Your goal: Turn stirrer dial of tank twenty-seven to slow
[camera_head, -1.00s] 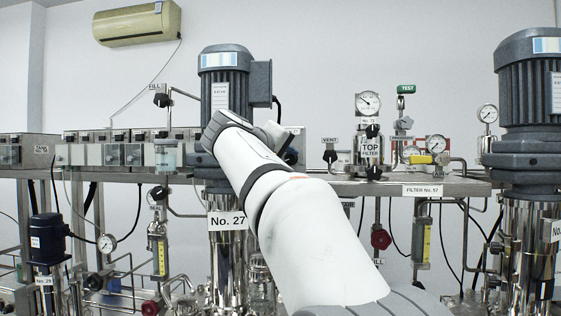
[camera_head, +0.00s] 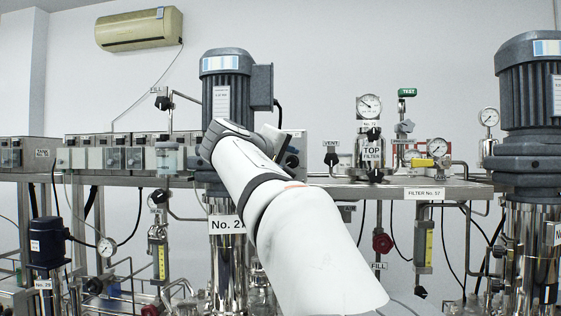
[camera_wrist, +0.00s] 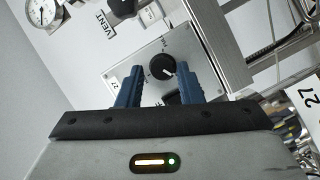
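Tank twenty-seven (camera_head: 213,275) stands left of centre in the head view, with its grey stirrer motor (camera_head: 226,95) above and its No. 27 label (camera_head: 223,225) partly behind my arm. A grey control box (camera_head: 300,143) beside the motor is partly hidden by my arm. In the wrist view the box's panel (camera_wrist: 146,62) shows a round black dial (camera_wrist: 162,67) with a white pointer mark. A second dark round part (camera_wrist: 172,98) below it is mostly hidden. My gripper (camera_wrist: 164,62) is open, its blue fingers on either side of the dial in the picture; contact cannot be told.
A vent valve (camera_head: 331,158), the top filter (camera_head: 372,152) and pressure gauges (camera_head: 438,147) stand right of the box. Several small boxes (camera_head: 113,158) line the shelf to the left.

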